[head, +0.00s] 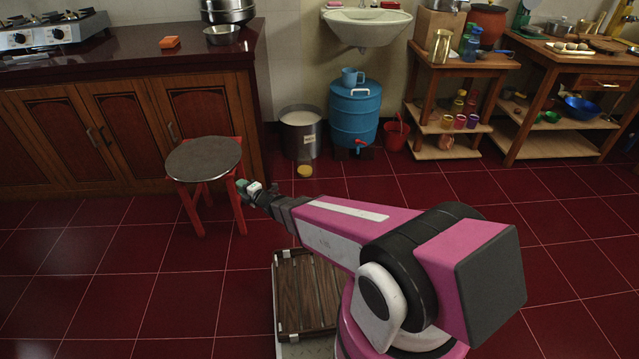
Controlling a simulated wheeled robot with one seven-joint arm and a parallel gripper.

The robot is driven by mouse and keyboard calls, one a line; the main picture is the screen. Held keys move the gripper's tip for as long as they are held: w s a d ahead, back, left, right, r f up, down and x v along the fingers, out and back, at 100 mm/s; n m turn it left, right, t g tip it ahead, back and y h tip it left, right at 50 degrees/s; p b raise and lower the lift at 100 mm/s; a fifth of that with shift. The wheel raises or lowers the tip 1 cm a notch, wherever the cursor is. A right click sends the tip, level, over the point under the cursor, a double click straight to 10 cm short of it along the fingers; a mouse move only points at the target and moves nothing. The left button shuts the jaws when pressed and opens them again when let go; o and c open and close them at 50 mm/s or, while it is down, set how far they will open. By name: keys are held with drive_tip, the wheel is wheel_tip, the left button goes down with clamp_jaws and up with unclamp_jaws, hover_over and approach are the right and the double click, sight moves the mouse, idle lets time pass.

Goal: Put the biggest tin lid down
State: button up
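A big round grey metal disc, which looks like the biggest tin lid (203,158), lies flat over the top of a red stool (197,213). Its rim hides most of the stool's top. My gripper (243,186) is small in the view, at the right side of the stool, just below the disc's right edge. A greenish tip shows there against the stool's red leg. I cannot tell whether the fingers touch the disc or hold anything. An open steel pot (301,135) with pale contents stands on the floor against the wall, right of the stool.
A wooden cabinet (110,125) stands behind the stool, with a steel bowl (222,34) on top. A blue drum (354,115) and red bucket (396,135) stand right of the pot. A small yellow item (304,171) lies on the floor. The red tiled floor left is clear.

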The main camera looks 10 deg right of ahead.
drive_tip(key=w+d+r+m+g+h, duration=0.1)
drive_tip(key=d+r+m+h, duration=0.1)
drive_tip(key=d+m+h, duration=0.6)
drive_tip(key=w+d+r+m+g+h, duration=0.1)
drive_tip(key=d+r+m+h, duration=0.15)
drive_tip(key=d+m, duration=0.7)
drive_tip(key=s+d+r+m+g+h, duration=0.1)
drive_tip(key=s+d+r+m+g, duration=0.2)
drive_tip(key=s+d, duration=0.5)
drive_tip(key=s+d+r+m+g+h, duration=0.1)
drive_tip(key=s+d+r+m+g, duration=0.2)
drive_tip(key=s+d+m+g, duration=0.3)
drive_tip(key=s+d+g, duration=0.1)
drive_tip(key=s+d, duration=0.2)
drive_tip(key=shift+s+d+r+g, duration=0.3)
drive_tip(key=shift+s+r+g, duration=0.05)
drive_tip(key=shift+s+g, duration=0.05)
